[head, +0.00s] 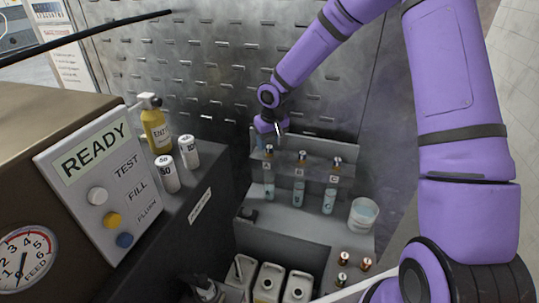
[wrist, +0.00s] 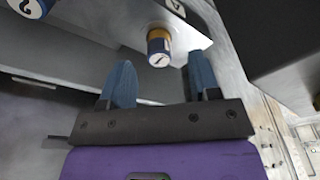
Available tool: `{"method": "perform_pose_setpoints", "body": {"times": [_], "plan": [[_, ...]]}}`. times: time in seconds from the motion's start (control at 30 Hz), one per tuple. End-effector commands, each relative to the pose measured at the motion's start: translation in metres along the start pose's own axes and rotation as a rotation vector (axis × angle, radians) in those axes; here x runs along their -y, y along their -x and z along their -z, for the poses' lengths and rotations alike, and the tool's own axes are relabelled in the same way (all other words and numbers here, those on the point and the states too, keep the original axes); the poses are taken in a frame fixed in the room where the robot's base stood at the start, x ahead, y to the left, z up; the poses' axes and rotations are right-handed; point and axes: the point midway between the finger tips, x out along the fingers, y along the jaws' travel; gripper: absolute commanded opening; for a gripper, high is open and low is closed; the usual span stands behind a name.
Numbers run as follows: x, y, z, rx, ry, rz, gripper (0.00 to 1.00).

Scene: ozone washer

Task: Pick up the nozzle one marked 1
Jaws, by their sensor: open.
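The nozzle marked 1 (wrist: 158,47) shows in the wrist view as a short cylinder with a gold band, a dark blue band and a pale end face bearing a 1. It lies in the gap between the two blue fingers of my gripper (wrist: 161,63), with space visible on both sides. My gripper is open and holds nothing. In the head view my gripper (head: 268,130) is at the back left end of the grey rack (head: 318,146); I cannot make out nozzle 1 there. Part of a piece marked 2 (wrist: 28,8) shows at the wrist view's top left.
Several copper-topped pieces, including one (head: 302,157), stand along the rack. A white tub (head: 363,214) stands at its right and white containers (head: 268,282) in front. A yellow bottle (head: 155,128) stands on the left ledge. A perforated metal wall (head: 220,70) rises behind.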

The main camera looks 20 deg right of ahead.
Motion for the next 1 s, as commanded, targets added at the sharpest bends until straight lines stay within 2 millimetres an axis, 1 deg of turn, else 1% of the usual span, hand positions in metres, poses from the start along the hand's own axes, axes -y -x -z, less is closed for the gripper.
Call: {"method": "perform_pose_setpoints", "body": {"times": [0.03,0.1,0.2,0.3,0.5,0.53,0.57,0.6,0.67,0.7,0.77,1.0], "plan": [[0.000,-0.008,0.000,0.003,-0.001,0.002,0.57],[0.000,-0.017,0.001,0.001,0.000,0.002,0.57],[-0.001,-0.027,0.001,0.001,0.000,0.001,0.57],[-0.001,-0.031,0.001,0.000,-0.001,0.000,0.57],[-0.001,-0.031,0.001,-0.001,-0.001,0.000,0.57],[-0.001,-0.031,0.001,-0.001,-0.001,0.000,0.54],[-0.001,-0.031,0.001,-0.001,-0.001,0.000,0.47],[-0.001,-0.031,0.001,-0.001,-0.001,0.000,0.38],[-0.001,-0.031,0.001,-0.001,-0.001,0.000,0.24],[-0.001,-0.031,0.001,-0.001,-0.001,0.000,0.15],[-0.001,-0.031,0.001,-0.001,-0.001,0.000,0.02],[-0.001,-0.031,0.001,-0.001,-0.001,0.000,0.02]]}}
